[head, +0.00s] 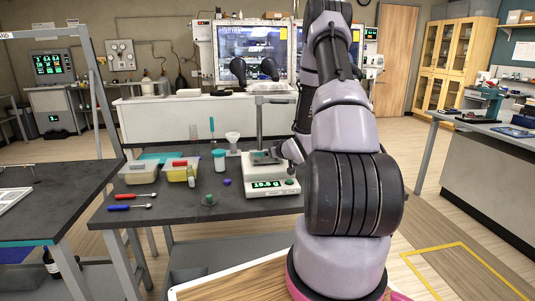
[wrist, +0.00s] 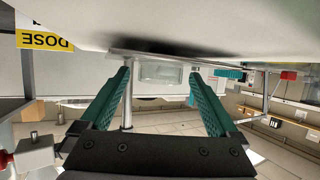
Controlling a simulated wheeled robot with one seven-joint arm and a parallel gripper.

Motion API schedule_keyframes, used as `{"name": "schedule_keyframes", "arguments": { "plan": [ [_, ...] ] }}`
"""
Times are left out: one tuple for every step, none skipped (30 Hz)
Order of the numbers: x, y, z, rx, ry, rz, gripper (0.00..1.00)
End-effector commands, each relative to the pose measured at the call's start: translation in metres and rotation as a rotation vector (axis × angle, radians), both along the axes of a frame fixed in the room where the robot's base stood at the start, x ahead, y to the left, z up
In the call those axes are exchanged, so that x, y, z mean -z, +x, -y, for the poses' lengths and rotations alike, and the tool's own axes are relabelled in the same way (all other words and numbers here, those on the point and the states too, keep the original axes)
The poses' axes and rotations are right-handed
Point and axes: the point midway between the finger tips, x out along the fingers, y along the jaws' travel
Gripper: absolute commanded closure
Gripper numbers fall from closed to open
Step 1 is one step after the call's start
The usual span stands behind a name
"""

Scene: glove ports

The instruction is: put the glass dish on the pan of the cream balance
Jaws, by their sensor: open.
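The cream balance (head: 285,192) stands at the right end of the dark bench, with a lit green readout that seems to show 19.5 g. A stand with a flat top rises behind its pan. My gripper (head: 268,153) is low over the pan, partly hidden by my arm. In the wrist view my gripper (wrist: 159,80) is open, its teal fingers wide apart. The clear glass dish (wrist: 160,73) shows between the fingertips, with a gap on each side. It seems to rest on the pan, but the contact is not clearly visible.
Left of the balance are a white-and-teal jar (head: 219,160), a funnel (head: 233,138), a yellow tub (head: 182,174), spoons (head: 132,196) and a small round greenish item (head: 209,200). A yellow DOSE label (wrist: 45,41) shows upside down in the wrist view. The bench front is mostly clear.

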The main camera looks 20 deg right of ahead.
Motion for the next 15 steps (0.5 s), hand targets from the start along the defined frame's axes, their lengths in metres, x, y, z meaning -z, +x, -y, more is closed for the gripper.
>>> {"name": "schedule_keyframes", "arguments": {
  "plan": [
    [-0.001, 0.0, 0.0, 0.0, 0.0, 0.0, 0.04],
    [-0.002, 0.0, 0.0, 0.0, -0.001, 0.001, 0.04],
    [-0.005, 0.0, 0.0, 0.0, -0.001, 0.001, 0.04],
    [-0.005, -0.003, 0.001, 0.001, 0.0, 0.0, 0.04],
    [-0.006, -0.006, 0.002, 0.002, -0.001, 0.0, 0.04],
    [-0.008, -0.012, 0.002, 0.002, 0.0, -0.001, 0.04],
    [-0.01, -0.017, 0.003, 0.003, 0.0, -0.001, 0.04],
    [-0.013, -0.022, 0.004, 0.003, 0.0, 0.0, 0.04],
    [-0.016, -0.03, 0.004, 0.003, 0.0, 0.0, 0.04],
    [-0.018, -0.036, 0.005, 0.003, 0.0, -0.001, 0.04],
    [-0.021, -0.042, 0.006, 0.003, 0.0, 0.0, 0.04],
    [-0.024, -0.051, 0.007, 0.003, 0.0, -0.001, 0.04],
    [-0.027, -0.057, 0.008, 0.003, 0.0, 0.0, 0.04],
    [-0.03, -0.063, 0.009, 0.004, -0.001, 0.0, 0.04],
    [-0.033, -0.071, 0.01, 0.004, -0.001, 0.0, 0.04]
  ]
}}
